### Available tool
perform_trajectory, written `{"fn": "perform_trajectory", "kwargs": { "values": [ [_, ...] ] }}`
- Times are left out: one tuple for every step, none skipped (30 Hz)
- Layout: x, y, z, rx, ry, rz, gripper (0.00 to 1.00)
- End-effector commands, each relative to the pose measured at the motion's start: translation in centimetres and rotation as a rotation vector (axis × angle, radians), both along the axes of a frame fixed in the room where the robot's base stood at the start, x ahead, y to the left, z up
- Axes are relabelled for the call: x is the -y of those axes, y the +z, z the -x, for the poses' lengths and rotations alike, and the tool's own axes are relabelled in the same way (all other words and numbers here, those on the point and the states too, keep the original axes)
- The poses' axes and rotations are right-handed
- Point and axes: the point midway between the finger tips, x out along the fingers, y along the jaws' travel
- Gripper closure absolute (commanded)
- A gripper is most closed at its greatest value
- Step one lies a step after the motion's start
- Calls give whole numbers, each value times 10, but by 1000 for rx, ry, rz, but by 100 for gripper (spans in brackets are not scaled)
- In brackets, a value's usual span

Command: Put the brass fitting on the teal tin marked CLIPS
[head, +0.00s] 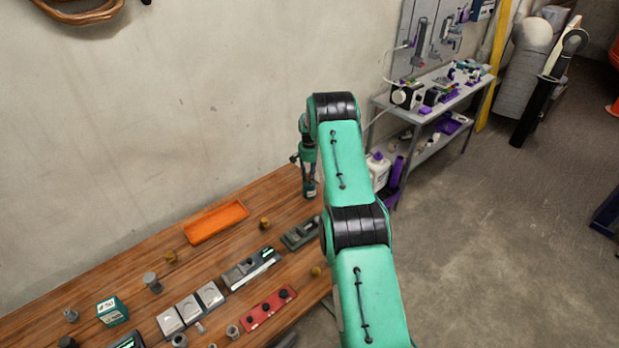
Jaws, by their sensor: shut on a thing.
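My gripper (309,192) is at the end of my teal arm, over the far right end of the wooden bench near the wall. It is seen small and from the side. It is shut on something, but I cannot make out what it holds. Small brass-coloured pieces stand on the bench: one (170,257) left of the orange tray, one (264,223) right of it, and one (316,271) near the front right edge. A teal box-like tin (112,311) with a pale label stands at the lower left, far from my gripper. Its lettering is too small to read.
On the bench (224,246) are an orange tray (215,221), a red block with black knobs (269,308), pale square plates (189,308), grey fixtures (250,268) and grey cylinders (152,282). A grey shelf table (440,95) stands beyond. The wall borders the bench's back.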

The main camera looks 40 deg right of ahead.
Motion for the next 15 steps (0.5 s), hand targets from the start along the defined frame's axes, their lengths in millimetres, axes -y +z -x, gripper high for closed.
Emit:
{"fn": "perform_trajectory", "kwargs": {
  "values": [
    [0, -1, 0, 0, 0, 0, 69],
    [0, 0, 0, 0, 0, 0, 63],
    [0, 0, 0, 0, 0, 0, 55],
    [0, 0, 0, 0, 0, 0, 55],
    [0, 0, 0, 0, 0, 0, 55],
    [0, 0, 0, 0, 0, 0, 55],
    [0, 0, 0, 0, 0, 0, 55],
    [0, 0, 0, 0, 0, 0, 55],
    [0, 0, 0, 0, 0, 0, 55],
    [0, 0, 0, 0, 0, 0, 55],
    [0, 0, 0, 0, 0, 0, 55],
    [0, 0, 0, 0, 0, 0, 55],
    [0, 0, 0, 0, 0, 0, 55],
    [0, 1, 0, 0, 0, 0, 55],
    [0, 1, 0, 0, 0, 0, 55]
  ]
}}
